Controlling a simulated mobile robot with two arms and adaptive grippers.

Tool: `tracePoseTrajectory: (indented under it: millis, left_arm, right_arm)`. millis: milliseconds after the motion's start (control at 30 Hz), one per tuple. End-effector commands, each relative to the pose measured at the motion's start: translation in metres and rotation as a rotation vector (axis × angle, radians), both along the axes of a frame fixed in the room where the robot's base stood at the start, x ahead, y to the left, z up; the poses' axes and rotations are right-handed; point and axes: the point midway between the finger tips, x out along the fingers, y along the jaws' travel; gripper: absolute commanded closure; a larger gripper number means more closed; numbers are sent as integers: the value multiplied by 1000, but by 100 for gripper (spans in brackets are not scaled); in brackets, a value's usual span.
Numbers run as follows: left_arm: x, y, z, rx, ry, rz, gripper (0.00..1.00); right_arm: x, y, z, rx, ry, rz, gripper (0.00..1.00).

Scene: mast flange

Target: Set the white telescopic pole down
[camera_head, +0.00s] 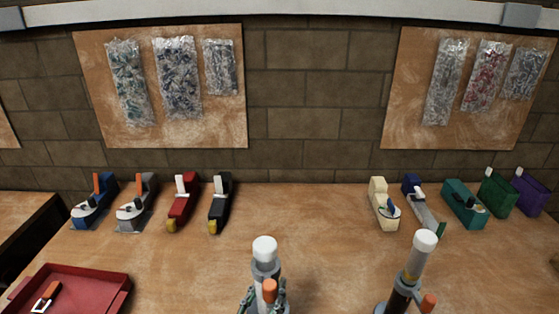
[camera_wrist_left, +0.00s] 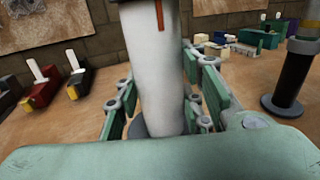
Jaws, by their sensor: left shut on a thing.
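The white telescopic pole (camera_head: 264,249) stands about upright at the bottom middle of the head view, with a white cap and an orange knob (camera_head: 270,290). My left gripper (camera_head: 263,304) is shut around it near the bottom edge of that view. In the left wrist view the white pole (camera_wrist_left: 158,85) runs between the green fingers (camera_wrist_left: 160,115), with an orange strip near its top. A grey round edge shows low behind the pole. Whether its foot touches the table is hidden. My right gripper is not in view.
A second pole (camera_head: 415,268), with a dark lower part and white top, stands to the right; its round base (camera_wrist_left: 283,106) rests on the table. A red tray (camera_head: 100,279) is at lower left. Several tape dispensers line the back. The table middle between them is clear.

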Motion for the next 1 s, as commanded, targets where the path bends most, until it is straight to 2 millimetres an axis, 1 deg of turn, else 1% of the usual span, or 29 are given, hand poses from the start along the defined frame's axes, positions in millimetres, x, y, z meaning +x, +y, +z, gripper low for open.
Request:
tracePoseTrajectory:
  millis: [67, 133, 233, 400, 533, 600, 700, 1000]
  left_arm:
    - [-7, 10, 3, -2, -2, 20, 100]
    - [-18, 24, 6, -3, 0, 49, 100]
    - [-40, 52, 14, -6, 3, 107, 100]
    - [-78, 98, 36, -4, 2, 204, 100]
    - [-99, 121, 53, -2, 0, 255, 100]
    - [-106, 129, 59, 0, -1, 271, 100]
    - [-111, 135, 65, 0, -2, 285, 100]
    - [-111, 135, 65, 0, -4, 286, 100]
  right_arm:
    - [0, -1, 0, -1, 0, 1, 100]
    - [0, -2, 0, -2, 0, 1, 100]
    - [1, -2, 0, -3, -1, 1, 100]
    - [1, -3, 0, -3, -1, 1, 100]
    - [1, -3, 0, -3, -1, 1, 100]
    - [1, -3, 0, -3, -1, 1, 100]
    - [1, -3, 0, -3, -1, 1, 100]
    - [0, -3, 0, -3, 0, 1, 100]
